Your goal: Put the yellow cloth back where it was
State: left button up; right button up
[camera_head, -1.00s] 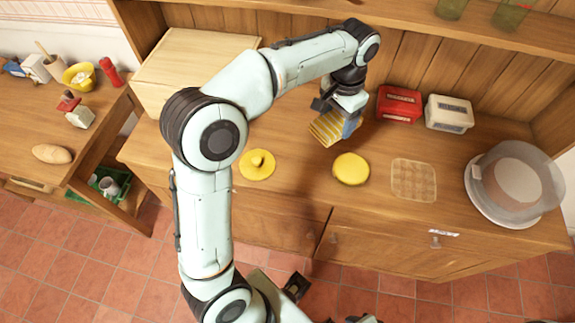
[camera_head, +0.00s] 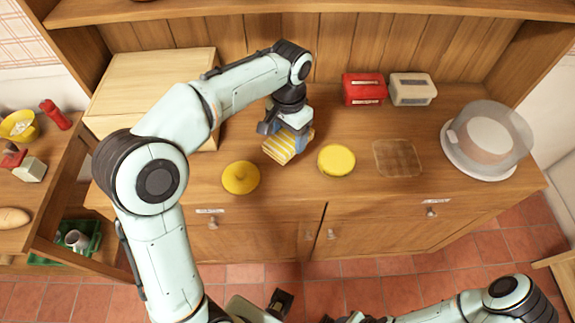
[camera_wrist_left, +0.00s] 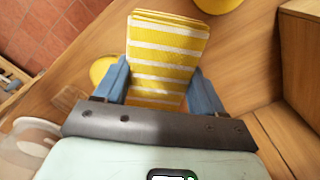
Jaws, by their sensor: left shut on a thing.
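The yellow-and-white striped cloth (camera_head: 281,147) is a folded pad over the wooden counter (camera_head: 290,187). My left gripper (camera_head: 288,126) is shut on it from behind. In the left wrist view the cloth (camera_wrist_left: 166,55) sits between the two blue fingers of the gripper (camera_wrist_left: 165,92), and its far end sticks out past them. I cannot tell whether the cloth touches the counter. My right arm (camera_head: 470,306) shows at the lower right; its gripper is outside the views.
A wooden box (camera_head: 150,85) stands left. Red (camera_head: 363,89) and white (camera_head: 411,89) containers stand behind. A clear square mat (camera_head: 397,158) and a covered cake stand (camera_head: 487,140) are right.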

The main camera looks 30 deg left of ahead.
aim_at(288, 170)
pick_arm(q)
notch_tip(288, 170, down, 12)
jog(key=shift+f+b, duration=0.15)
jog(key=shift+b, duration=0.55)
pick_arm(e)
jog(key=shift+s+f, duration=0.25)
jog(key=shift+f, duration=0.25)
jog(key=shift+s+f, duration=0.2)
jog(key=shift+f, duration=0.25)
pick_arm(q)
jog(key=shift+f, duration=0.2)
jog(key=o, duration=0.9)
pick_arm(e)
jog(key=shift+f, duration=0.1)
pick_arm(q)
jog(key=shift+o, duration=0.2)
jog(key=shift+r, duration=0.1)
notch_tip(288, 170, up, 12)
jog(key=shift+r+p, duration=0.15)
jog(key=shift+p, duration=0.75)
pick_arm(e)
jog(key=shift+w+r, duration=0.25)
jog(key=shift+r, duration=0.3)
jog(key=shift+w+r, duration=0.2)
jog(key=shift+r, duration=0.3)
